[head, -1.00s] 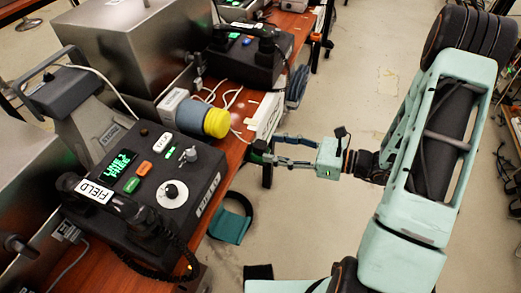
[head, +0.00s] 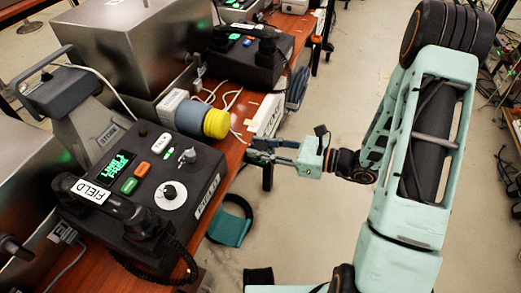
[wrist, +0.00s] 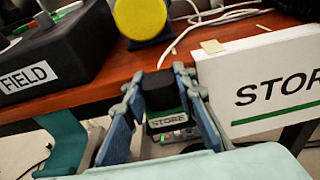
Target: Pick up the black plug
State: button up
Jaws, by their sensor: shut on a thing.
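The black plug (wrist: 158,92) is between the two blue fingers of my gripper (wrist: 158,112) in the wrist view. Below its dark top it carries a pale STORE label with a green band. My gripper is shut on it at the front edge of the wooden table, left of a white STORE sign. In the head view my gripper (head: 270,151) reaches in from the right at the table edge. The plug is small and dark there and hard to make out between the fingers.
The white STORE sign (wrist: 262,78) stands close to the right finger. A black FIELD phone box (head: 150,185) and a yellow-capped cylinder (head: 216,123) sit on the table (head: 238,148). White cables lie behind the gripper. A teal loop (head: 231,228) hangs below the edge. The floor on the right is open.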

aim_at(262, 147)
jog(key=shift+r, duration=0.15)
grip_shut()
jog(key=shift+r, duration=0.25)
jog(key=r, duration=0.1)
jog(key=r+p, duration=0.1)
jog(key=r, duration=0.1)
jog(key=shift+s+d+r+p, duration=0.15)
jog(key=shift+s+r+p, duration=0.15)
jog(key=s+d+r+p, duration=0.3)
jog(key=s+r+p, duration=0.5)
jog(key=s, duration=0.4)
jog(key=shift+s+d+r+p, duration=0.3)
jog(key=shift+d+r+p, duration=0.1)
jog(key=shift+p, duration=0.3)
